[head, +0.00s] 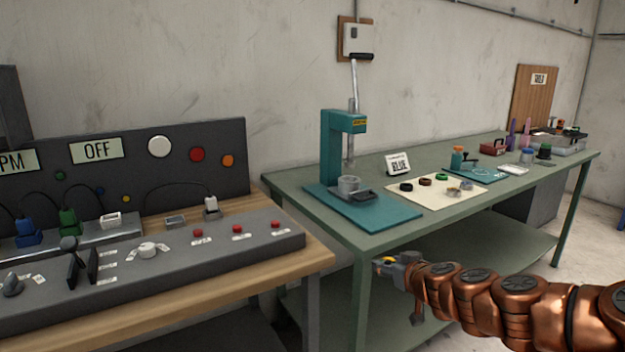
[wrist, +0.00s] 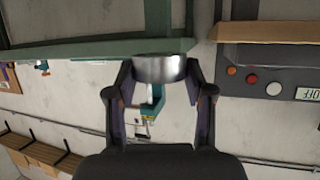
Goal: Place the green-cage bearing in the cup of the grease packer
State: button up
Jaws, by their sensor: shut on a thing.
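My gripper (wrist: 160,78) is shut on a shiny silver ring (wrist: 160,68), which sits across its fingertips in the wrist view. Its cage colour does not show there.
The green table's (head: 400,232) front edge lies above my gripper, with a lower shelf beneath. A control console (head: 170,255) on a wooden bench stands to the left. A sign (head: 398,164), an orange-topped bottle (head: 457,158) and trays stand farther along the table.

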aim_at(390, 261)
jog(key=shift+w+r+m+h+p, duration=0.2)
jog(key=shift+m+h+p, duration=0.1)
jog(key=shift+p, duration=0.8)
jog(key=p, duration=0.2)
jog(key=w+m+h+p, duration=0.1)
jog(key=p, duration=0.1)
jog(key=shift+d+r, duration=0.3)
jog(key=shift+r, duration=0.05)
jog(key=p, duration=0.2)
jog(key=r+h+p, duration=0.1)
jog(key=p, duration=0.2)
jog(key=shift+w+a+r+m, duration=0.15)
jog(key=shift+w+m, duration=0.1)
jog(key=shift+m, duration=0.15)
jog(key=p, duration=0.1)
jog(key=r+h+p, duration=0.1)
jog(key=p, duration=0.1)
jog(key=shift+w+a+r+m, duration=0.1)
jog(key=shift+w+a+m, duration=0.05)
jog(key=shift+a+m, duration=0.2)
jog(key=shift+d, duration=0.15)
